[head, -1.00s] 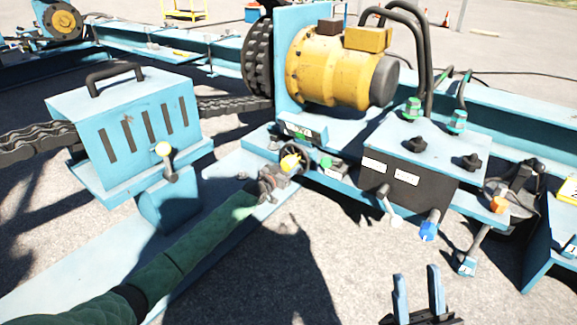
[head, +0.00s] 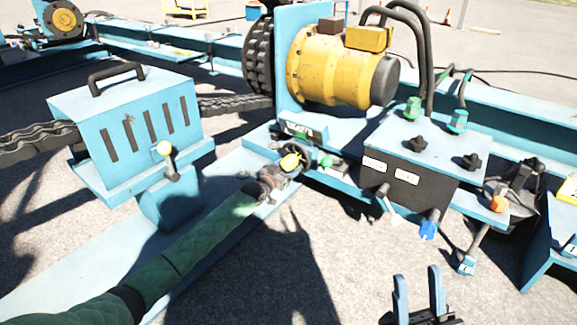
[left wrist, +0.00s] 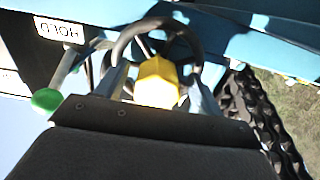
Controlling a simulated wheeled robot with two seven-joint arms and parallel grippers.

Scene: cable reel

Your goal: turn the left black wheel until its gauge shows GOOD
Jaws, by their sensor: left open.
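The left black wheel (head: 305,150) is a ring with spokes, partly hidden by my left gripper in the head view; it also arches across the left wrist view (left wrist: 128,40). A yellow knob (left wrist: 156,82) sits in front of its middle. My left gripper (head: 279,174) is at the wheel, open, its fingers (left wrist: 158,88) on either side of the yellow knob. I cannot tell whether they touch the wheel. A small gauge panel (head: 297,130) stands just above the wheel; its lettering is too small to read. My right gripper (head: 418,292) is open and empty at the bottom.
A green-tipped lever (left wrist: 47,99) and a HOLD sign (left wrist: 60,29) are close beside the wheel. A control box (head: 408,182) with black knobs and levers stands to the right. A yellow motor (head: 330,68) is behind. A vented blue box (head: 140,120) is left. Open pavement lies in front.

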